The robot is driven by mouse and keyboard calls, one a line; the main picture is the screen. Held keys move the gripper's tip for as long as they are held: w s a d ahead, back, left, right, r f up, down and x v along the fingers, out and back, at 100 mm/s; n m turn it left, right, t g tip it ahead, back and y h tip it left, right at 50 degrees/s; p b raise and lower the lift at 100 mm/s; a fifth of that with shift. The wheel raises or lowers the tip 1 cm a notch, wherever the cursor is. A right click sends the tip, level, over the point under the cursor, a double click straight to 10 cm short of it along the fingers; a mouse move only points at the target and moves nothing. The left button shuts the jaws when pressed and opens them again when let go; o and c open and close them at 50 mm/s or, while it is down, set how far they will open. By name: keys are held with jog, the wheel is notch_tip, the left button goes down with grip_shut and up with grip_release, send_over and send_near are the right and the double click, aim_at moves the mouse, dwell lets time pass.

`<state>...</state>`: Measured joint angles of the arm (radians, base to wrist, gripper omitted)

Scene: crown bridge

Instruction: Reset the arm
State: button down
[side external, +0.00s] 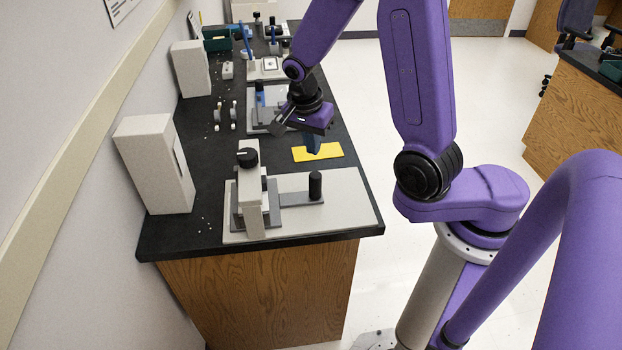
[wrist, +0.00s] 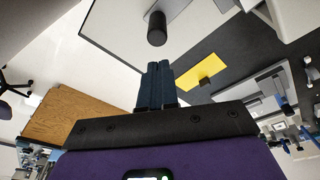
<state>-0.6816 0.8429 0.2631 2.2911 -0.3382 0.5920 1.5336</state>
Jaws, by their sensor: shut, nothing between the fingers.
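My gripper (side external: 312,148) hangs from the purple arm above the black bench, in the middle of the side external view. Its dark blue fingers (wrist: 157,84) are together with nothing between them, and they point down. In the side external view the fingertips overlap the yellow sheet (side external: 325,153) on the bench; I cannot tell the height between them. The yellow sheet (wrist: 206,70) also shows in the wrist view, to the right of the fingers, with a small dark thing on it.
A light board (side external: 345,206) with a grey clamp-like fixture, a black knob (side external: 247,157) and a black post (side external: 315,186) lies at the bench's near end. Two pale boxes (side external: 154,164) (side external: 190,68) stand along the wall. More fixtures (side external: 268,67) stand farther back. White floor is clear right of the bench.

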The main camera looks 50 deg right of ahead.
jog(key=a+r+n+t+y, duration=0.1)
jog(key=a+r+n, duration=0.4)
jog(key=n, duration=0.7)
jog(key=s+r+n+y, duration=0.1)
jog(key=s+r+n, duration=0.2)
jog(key=s+n, duration=1.3)
jog(key=s, duration=0.4)
jog(key=shift+s+n+g+y, duration=0.3)
jog(key=shift+s+n, duration=0.1)
dwell(1.2)
